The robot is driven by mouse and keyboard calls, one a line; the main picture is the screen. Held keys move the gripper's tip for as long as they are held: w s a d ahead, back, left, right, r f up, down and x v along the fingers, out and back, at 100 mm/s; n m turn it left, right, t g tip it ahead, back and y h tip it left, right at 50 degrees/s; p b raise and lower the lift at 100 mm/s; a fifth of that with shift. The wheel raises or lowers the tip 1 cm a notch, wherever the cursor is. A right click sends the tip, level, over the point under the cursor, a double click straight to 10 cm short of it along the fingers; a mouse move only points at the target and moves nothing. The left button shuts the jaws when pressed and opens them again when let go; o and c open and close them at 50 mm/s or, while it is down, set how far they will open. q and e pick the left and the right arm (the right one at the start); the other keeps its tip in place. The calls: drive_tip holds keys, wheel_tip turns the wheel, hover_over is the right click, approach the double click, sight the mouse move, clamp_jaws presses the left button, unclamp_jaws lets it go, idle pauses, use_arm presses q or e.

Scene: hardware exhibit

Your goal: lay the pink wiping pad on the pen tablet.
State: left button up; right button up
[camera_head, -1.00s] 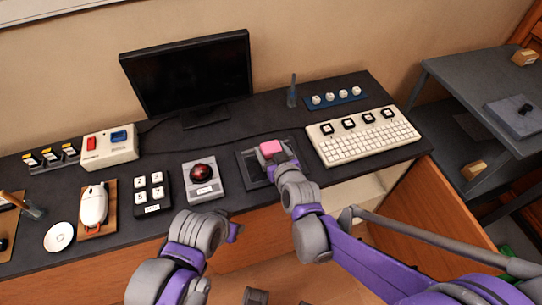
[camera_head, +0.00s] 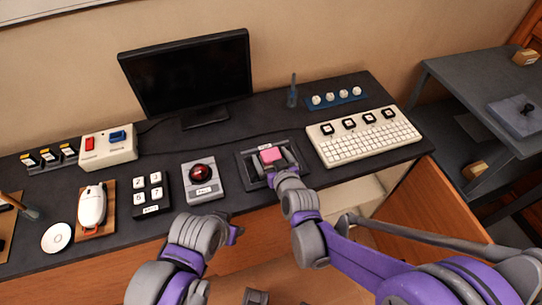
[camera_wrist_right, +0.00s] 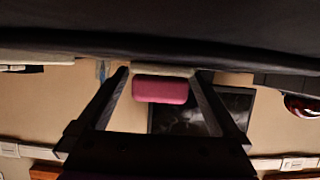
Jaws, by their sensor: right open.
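The pink wiping pad (camera_head: 271,154) lies on the dark pen tablet (camera_head: 246,171), towards the tablet's far part. In the right wrist view the pad (camera_wrist_right: 160,90) shows a pale layer on one side, against the dark surface. My right gripper (camera_head: 273,160) is open, with its fingers spread on either side of the pad; the wrist view shows gaps between fingers and pad. My left gripper (camera_head: 235,235) is near the desk's front edge, away from the pad; its jaws are not clear.
A white keyboard panel (camera_head: 365,137) stands right of the tablet, and a red trackball unit (camera_head: 202,179) stands left of it. Behind are a monitor (camera_head: 187,78) and a blue strip with white knobs (camera_head: 338,101). Little desk is free around the tablet.

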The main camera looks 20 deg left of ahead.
drive_tip(key=shift+s+r, duration=0.1)
drive_tip(key=shift+r, duration=0.15)
drive_tip(key=p+v, duration=0.1)
drive_tip(key=v, duration=1.1)
drive_tip(key=shift+f, duration=0.1)
drive_tip(key=s+d+f+m+g+h, duration=0.1)
drive_tip(key=s+d, duration=0.3)
drive_tip(key=d, duration=0.4)
drive_tip(key=s+d+f+m+g+h, duration=0.1)
drive_tip(key=s+d+m+g+h, duration=0.2)
drive_tip(key=d, duration=0.5)
drive_tip(key=s+d+f+m+g+h, duration=0.1)
drive_tip(key=s+d+m+g+h, duration=0.1)
drive_tip(key=s+d, duration=0.5)
drive_tip(key=shift+d+f+m+h, duration=0.35)
drive_tip(key=shift+d+h, duration=0.45)
drive_tip(key=shift+d, duration=0.35)
drive_tip(key=shift+r, duration=0.1)
